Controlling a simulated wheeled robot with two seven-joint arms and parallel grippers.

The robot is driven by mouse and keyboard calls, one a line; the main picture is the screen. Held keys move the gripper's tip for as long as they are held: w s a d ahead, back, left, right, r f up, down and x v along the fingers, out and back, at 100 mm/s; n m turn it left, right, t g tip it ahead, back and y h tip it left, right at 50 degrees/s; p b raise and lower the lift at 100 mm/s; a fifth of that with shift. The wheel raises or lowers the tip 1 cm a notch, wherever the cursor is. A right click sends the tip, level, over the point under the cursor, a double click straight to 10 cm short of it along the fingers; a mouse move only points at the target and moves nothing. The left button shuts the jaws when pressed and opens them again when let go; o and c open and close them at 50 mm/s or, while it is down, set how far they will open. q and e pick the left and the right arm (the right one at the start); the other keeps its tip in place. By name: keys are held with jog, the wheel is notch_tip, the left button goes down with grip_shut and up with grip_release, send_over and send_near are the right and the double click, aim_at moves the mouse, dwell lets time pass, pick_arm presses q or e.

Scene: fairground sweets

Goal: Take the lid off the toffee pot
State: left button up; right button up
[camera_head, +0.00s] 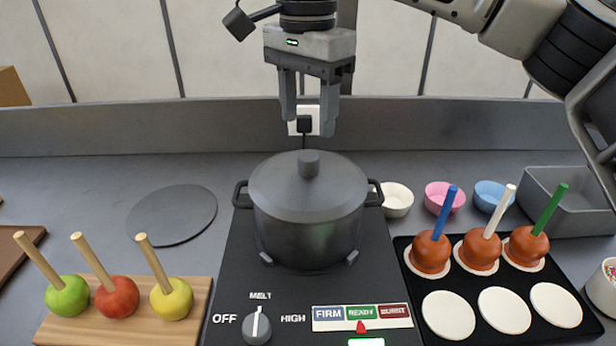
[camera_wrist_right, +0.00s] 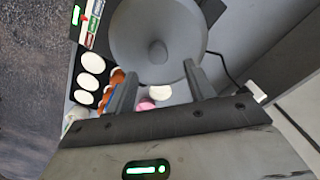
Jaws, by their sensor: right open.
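The toffee pot (camera_head: 307,235) is dark grey with two side handles and stands on the black hob (camera_head: 240,280). Its grey lid (camera_head: 275,185) is on it, with a round knob (camera_head: 308,163) on top. My right gripper (camera_head: 310,128) points down above the knob, open and empty, with a gap between fingertips and knob. In the right wrist view the lid (camera_wrist_right: 135,40) and knob (camera_wrist_right: 158,50) lie beyond the two spread fingers (camera_wrist_right: 165,80). The pot's inside is hidden by the lid. My left gripper is not in view.
A flat dark disc (camera_head: 172,214) lies left of the pot. Apples on sticks stand on a wooden board (camera_head: 60,325) at front left. Coated apples and white discs sit on a black tray (camera_head: 420,285) at right. Small bowls (camera_head: 397,200) and a grey bin (camera_head: 572,215) stand behind it.

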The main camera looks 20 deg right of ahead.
aim_at(309, 156)
jog(key=shift+s+f+p, duration=0.15)
jog(key=shift+f+p, duration=0.35)
jog(key=shift+f, duration=2.65)
grip_shut()
